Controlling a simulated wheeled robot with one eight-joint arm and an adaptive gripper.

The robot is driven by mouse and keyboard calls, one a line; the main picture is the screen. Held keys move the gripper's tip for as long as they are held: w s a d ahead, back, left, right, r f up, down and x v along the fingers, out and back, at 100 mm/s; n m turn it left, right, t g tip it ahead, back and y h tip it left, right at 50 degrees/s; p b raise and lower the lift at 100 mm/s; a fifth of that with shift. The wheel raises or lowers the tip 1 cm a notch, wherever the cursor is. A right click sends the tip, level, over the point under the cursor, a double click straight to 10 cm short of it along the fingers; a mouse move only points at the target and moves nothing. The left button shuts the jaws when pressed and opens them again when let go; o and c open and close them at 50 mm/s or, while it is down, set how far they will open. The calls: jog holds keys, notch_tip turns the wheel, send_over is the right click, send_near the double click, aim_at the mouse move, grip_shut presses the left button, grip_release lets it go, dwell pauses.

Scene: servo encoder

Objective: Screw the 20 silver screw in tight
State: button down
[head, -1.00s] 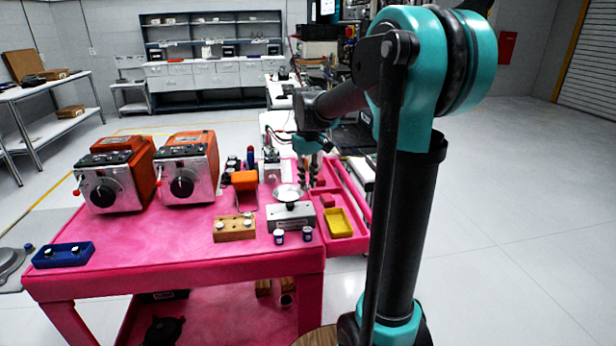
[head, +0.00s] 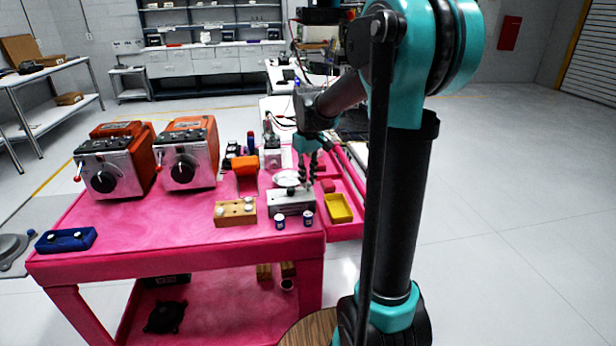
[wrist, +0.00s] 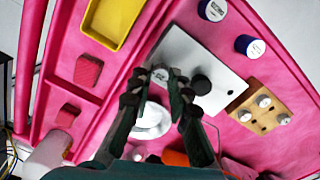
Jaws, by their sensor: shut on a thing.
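A grey metal box (head: 291,203) with a round pale pan (head: 286,179) behind it stands on the pink table. In the wrist view its light top plate (wrist: 215,62) carries a black knob (wrist: 202,85) and a small silver screw head (wrist: 160,75). My gripper (head: 309,184) is at the right end of the box in the head view. In the wrist view my gripper (wrist: 160,74) has its fingertips on either side of the silver screw head and is shut on it. I cannot read a number on the screw, and its shaft is hidden.
A wooden block (head: 235,212) with silver knobs and two blue-and-white cylinders (head: 280,221) are near the box. A yellow tray (head: 338,208) and red blocks (wrist: 88,70) lie in the side tray. Two orange machines (head: 186,155) stand left.

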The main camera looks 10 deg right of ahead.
jog(key=shift+f, duration=0.7)
